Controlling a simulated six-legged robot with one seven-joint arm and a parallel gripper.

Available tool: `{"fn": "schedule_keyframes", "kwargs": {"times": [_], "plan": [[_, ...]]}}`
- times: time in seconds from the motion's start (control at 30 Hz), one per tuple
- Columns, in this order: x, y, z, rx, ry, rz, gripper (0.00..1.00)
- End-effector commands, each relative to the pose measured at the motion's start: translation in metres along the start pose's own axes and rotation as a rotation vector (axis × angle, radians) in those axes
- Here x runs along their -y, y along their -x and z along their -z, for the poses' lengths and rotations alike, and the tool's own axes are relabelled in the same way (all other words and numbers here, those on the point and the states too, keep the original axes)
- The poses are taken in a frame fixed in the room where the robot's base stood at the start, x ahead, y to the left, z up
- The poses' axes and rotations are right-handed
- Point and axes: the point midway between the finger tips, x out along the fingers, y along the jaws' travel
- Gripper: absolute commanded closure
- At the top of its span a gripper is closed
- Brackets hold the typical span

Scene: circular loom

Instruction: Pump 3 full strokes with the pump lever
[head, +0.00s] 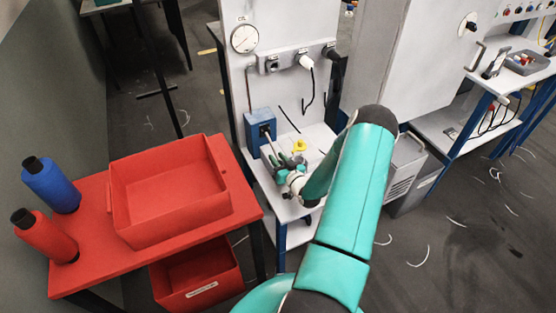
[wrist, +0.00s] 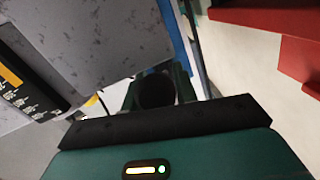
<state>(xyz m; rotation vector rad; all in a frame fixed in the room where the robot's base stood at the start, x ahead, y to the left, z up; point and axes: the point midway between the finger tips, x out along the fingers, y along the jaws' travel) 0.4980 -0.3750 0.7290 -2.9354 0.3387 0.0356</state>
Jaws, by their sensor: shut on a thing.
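The blue pump box (head: 258,124) stands on the light bench against the white panel. The pump lever (head: 268,143) is a thin grey rod that slants down and forward from the box's dark front to my gripper. My gripper (head: 283,162) is shut on the lever's outer end, low over the bench top. In the wrist view a round black grip end (wrist: 156,91) sits between the green fingers of my gripper (wrist: 160,95). The fingers hide most of the lever's grip.
A round gauge (head: 244,38) and a socket strip (head: 290,60) are on the panel. A yellow knob (head: 299,146) stands close behind my gripper.

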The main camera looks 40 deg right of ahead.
Motion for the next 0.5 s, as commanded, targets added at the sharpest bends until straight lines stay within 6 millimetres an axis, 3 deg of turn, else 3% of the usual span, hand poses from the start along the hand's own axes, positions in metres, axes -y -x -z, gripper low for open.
{"fn": "schedule_keyframes", "kwargs": {"times": [0.5], "plan": [[0.009,0.011,0.045,0.349,-0.022,-0.063,1.00]]}}
